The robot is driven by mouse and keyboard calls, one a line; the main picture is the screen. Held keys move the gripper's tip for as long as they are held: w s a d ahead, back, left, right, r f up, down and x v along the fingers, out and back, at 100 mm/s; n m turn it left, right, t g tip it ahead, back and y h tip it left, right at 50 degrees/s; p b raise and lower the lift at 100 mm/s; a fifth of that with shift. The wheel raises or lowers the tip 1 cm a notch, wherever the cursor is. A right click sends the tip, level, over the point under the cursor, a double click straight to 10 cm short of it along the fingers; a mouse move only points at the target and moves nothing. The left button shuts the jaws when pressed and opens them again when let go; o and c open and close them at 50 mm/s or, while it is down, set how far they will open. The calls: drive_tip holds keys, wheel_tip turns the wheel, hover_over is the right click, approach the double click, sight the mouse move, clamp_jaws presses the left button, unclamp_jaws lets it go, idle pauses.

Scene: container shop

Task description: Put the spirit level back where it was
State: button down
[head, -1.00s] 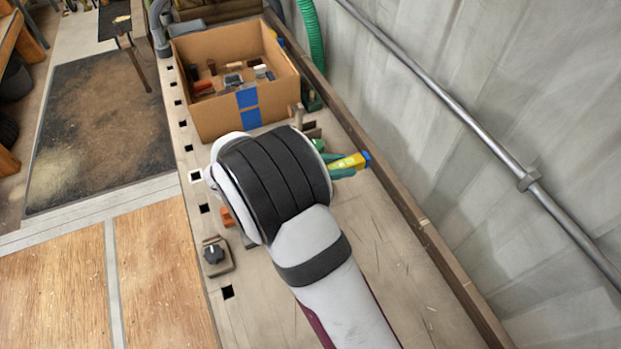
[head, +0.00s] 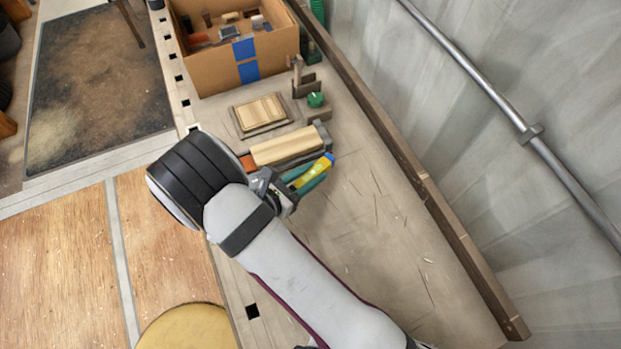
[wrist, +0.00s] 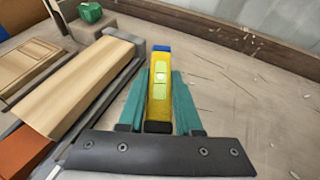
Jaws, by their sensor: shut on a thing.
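The spirit level (head: 318,170) is a short yellow bar with a blue end. My gripper (head: 308,180), with teal fingers, is shut on it over the workbench (head: 375,235). In the wrist view the level (wrist: 160,85) lies lengthwise between the two fingers (wrist: 160,100), its blue end pointing away and a pale green vial window on top. It is beside a wooden block (head: 288,146) held in a grey and orange clamp-like fixture, which shows to its left in the wrist view. I cannot tell whether the level touches the bench.
A cardboard box (head: 215,75) with blue tape holds several small items at the back. A small wooden board (head: 262,114) and a green round object (head: 315,100) stand behind the block. The bench right of my gripper is clear up to a wooden rail (head: 420,190) along the wall.

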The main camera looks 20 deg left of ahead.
drive_tip(key=shift+f, duration=1.45)
drive_tip(key=shift+f, duration=0.15)
drive_tip(key=c, duration=0.6)
unclamp_jaws()
